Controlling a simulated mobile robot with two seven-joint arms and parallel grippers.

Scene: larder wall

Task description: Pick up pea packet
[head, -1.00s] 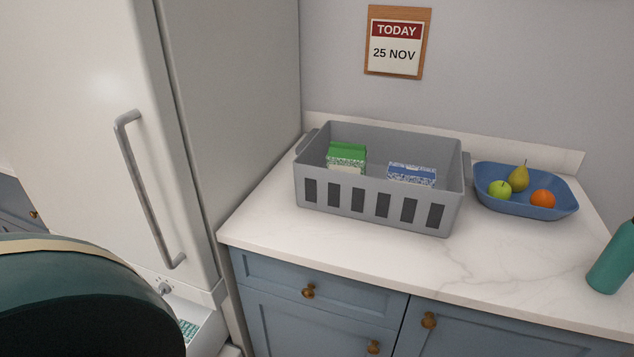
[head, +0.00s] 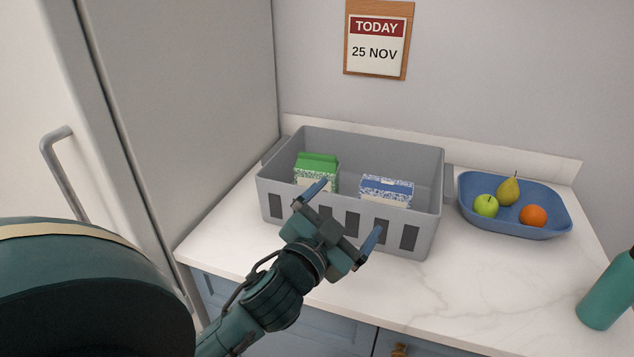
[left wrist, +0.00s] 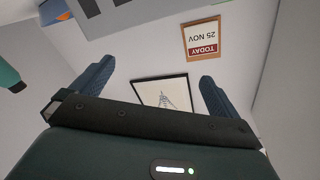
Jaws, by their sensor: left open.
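A green and white packet (head: 318,170), which looks like the pea packet, stands in the left part of a grey crate (head: 414,222) on the counter. A blue and white packet (head: 386,190) is in the same crate, to its right. My left gripper (head: 343,216) is open and empty in front of the crate, its fingers spread. It covers part of the crate's front wall. The left wrist view shows its two blue fingers (left wrist: 152,94) with nothing between them. The lower parts of both packets are hidden by the crate's wall. My right gripper is not in view.
A blue bowl (head: 470,212) with a pear, a green apple and an orange stands right of the crate. A teal bottle (head: 607,292) stands at the right edge. A tall fridge (head: 205,120) closes off the left.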

